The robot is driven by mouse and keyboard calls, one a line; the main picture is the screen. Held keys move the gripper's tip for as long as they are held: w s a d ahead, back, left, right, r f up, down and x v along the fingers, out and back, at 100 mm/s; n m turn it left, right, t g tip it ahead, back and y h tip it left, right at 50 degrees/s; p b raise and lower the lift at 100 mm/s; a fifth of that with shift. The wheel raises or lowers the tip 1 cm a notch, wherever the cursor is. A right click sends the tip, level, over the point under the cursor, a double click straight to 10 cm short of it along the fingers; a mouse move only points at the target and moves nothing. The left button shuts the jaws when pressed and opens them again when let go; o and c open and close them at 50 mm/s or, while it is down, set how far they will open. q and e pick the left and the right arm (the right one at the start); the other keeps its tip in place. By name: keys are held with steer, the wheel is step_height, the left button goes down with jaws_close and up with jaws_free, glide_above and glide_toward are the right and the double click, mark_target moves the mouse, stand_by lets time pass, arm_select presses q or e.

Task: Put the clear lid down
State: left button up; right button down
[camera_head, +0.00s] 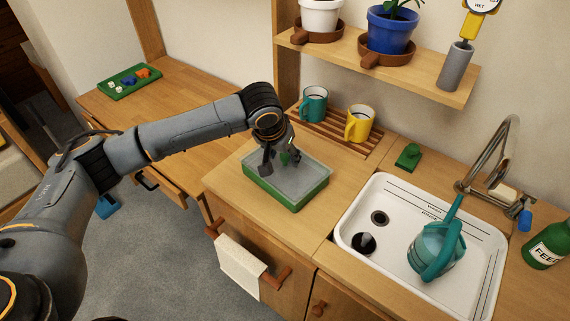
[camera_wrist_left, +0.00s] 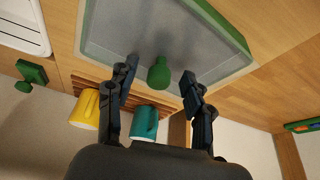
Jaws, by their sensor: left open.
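The clear lid (camera_head: 313,180) lies on the green tray (camera_head: 268,197) on the wooden counter left of the sink. Its green knob (camera_head: 285,158) stands up near its middle. My left gripper (camera_head: 279,163) is over the lid, pointing down, with its fingers spread. In the left wrist view the fingers of my left gripper (camera_wrist_left: 160,80) are open, one on each side of the knob (camera_wrist_left: 159,75), with gaps showing. The lid (camera_wrist_left: 150,30) looks grey and see-through there, inside the tray's green rim (camera_wrist_left: 222,25). My right gripper is not in view.
A teal mug (camera_head: 313,104) and a yellow mug (camera_head: 358,124) stand on a slatted rack behind the tray. The white sink (camera_head: 385,205) holds a teal watering can (camera_head: 436,250). A shelf (camera_head: 400,69) with pots overhangs the back. The counter in front of the tray is clear.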

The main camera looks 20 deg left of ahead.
arm_select(q)
steer(key=shift+w+f, duration=0.25)
steer(key=shift+f, duration=0.35)
jaws_close()
steer(key=shift+r, duration=0.1)
